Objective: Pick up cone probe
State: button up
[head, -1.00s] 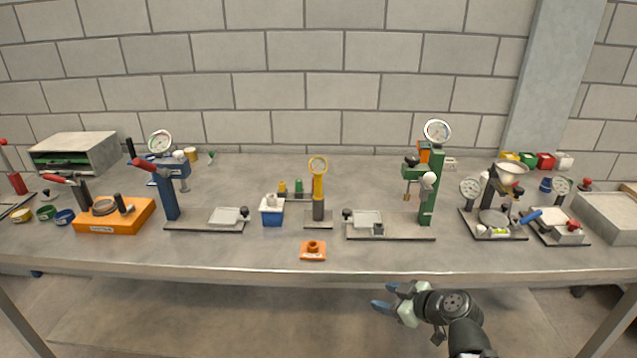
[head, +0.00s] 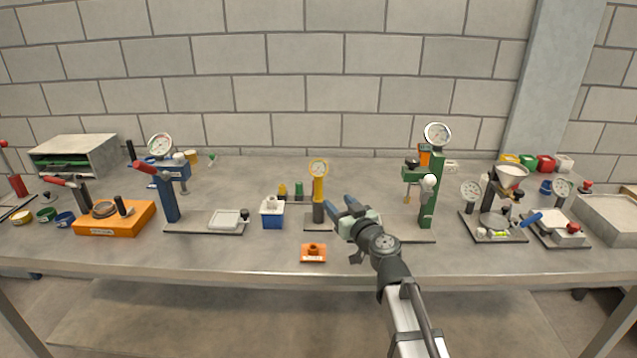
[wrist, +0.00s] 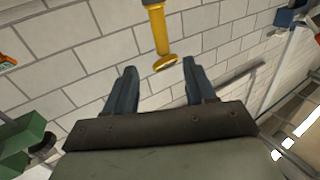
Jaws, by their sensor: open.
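I cannot tell for certain which small part is the cone probe. A rack (head: 290,198) behind the blue box holds small pieces, among them a yellow piece (head: 282,188) and a green piece (head: 299,188). A small green pointed piece (head: 211,156) lies farther back on the left. My gripper (head: 341,201) is open and empty, above the bench just right of the yellow gauge stand (head: 319,186). In the wrist view, my blue fingers (wrist: 160,68) are spread apart, and the yellow gauge stand (wrist: 160,32) appears upside down beyond them.
A blue box (head: 272,217) stands left of the yellow gauge stand, and an orange block (head: 313,253) lies in front. A green press (head: 427,195) stands to the right. A blue press (head: 171,195) and an orange base (head: 116,218) stand left. Bare bench shows around the orange block.

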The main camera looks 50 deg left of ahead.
aim_at(320, 185)
jog(key=x, duration=1.3)
jog(key=shift+s+f, duration=0.1)
jog(key=shift+f, duration=0.1)
jog(key=c, duration=0.9)
jog(key=shift+o, duration=0.2)
jog(key=shift+r, duration=0.1)
notch_tip(320, 185, up, 20)
dwell(0.5)
